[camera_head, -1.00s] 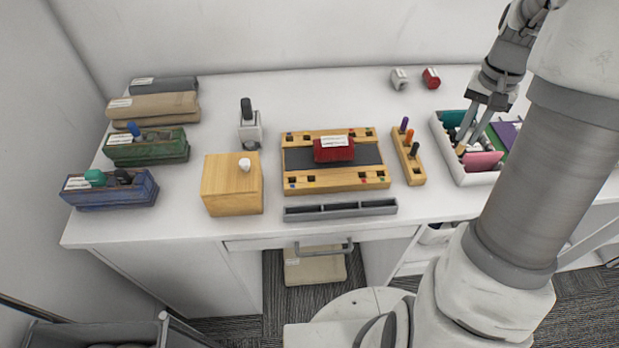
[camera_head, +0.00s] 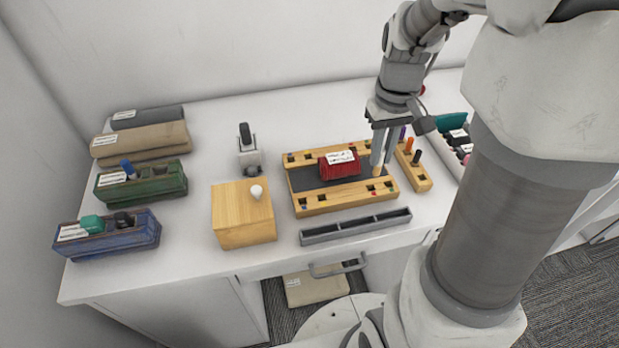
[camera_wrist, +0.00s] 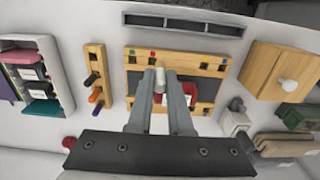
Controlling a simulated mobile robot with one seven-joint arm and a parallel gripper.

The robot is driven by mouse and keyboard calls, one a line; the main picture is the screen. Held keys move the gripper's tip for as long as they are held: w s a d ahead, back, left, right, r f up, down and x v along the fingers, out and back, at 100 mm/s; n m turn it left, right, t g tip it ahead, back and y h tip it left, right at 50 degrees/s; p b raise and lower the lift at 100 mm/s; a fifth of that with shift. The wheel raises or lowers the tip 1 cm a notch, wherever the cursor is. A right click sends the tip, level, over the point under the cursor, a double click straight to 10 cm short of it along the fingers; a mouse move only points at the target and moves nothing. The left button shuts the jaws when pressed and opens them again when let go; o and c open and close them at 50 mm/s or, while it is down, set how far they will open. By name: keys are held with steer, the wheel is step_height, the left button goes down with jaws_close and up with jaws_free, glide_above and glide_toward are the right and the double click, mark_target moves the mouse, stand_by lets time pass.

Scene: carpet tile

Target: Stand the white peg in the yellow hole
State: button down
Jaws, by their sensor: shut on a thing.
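My gripper (camera_head: 381,160) is shut on a small peg, above the right end of a wooden board with square holes (camera_head: 312,207). The peg (camera_wrist: 159,77) looks whitish in the wrist view, between the fingertips; its lower end (camera_head: 377,171) looks tan in the head view. It appears upright; I cannot tell if it touches the board. The board also shows in the wrist view (camera_wrist: 196,57), with small blue, red and green marks by holes along one rail. I cannot make out a yellow mark. A red block with a white label (camera_head: 339,164) lies on the board's dark middle.
A wooden strip with purple, orange and black pegs (camera_head: 421,183) stands right of the board. A grey tray (camera_head: 356,226) lies in front. A wooden box with a white knob (camera_head: 243,222) is left. A white bin (camera_wrist: 62,85) holds coloured items. Labelled containers line the left edge.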

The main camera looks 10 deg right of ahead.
steer(key=shift+w+a+f, duration=0.5)
steer(key=shift+a+f, duration=1.25)
steer(key=shift+w+a+f, duration=0.5)
steer(key=shift+a+f, duration=1.3)
steer(key=shift+w+a+f, duration=0.5)
steer(key=shift+a+f, duration=1.25)
steer(key=shift+f, duration=0.2)
steer(key=c, duration=0.8)
jaws_free()
steer(key=shift+c, duration=0.2)
steer(key=shift+r, duration=0.15)
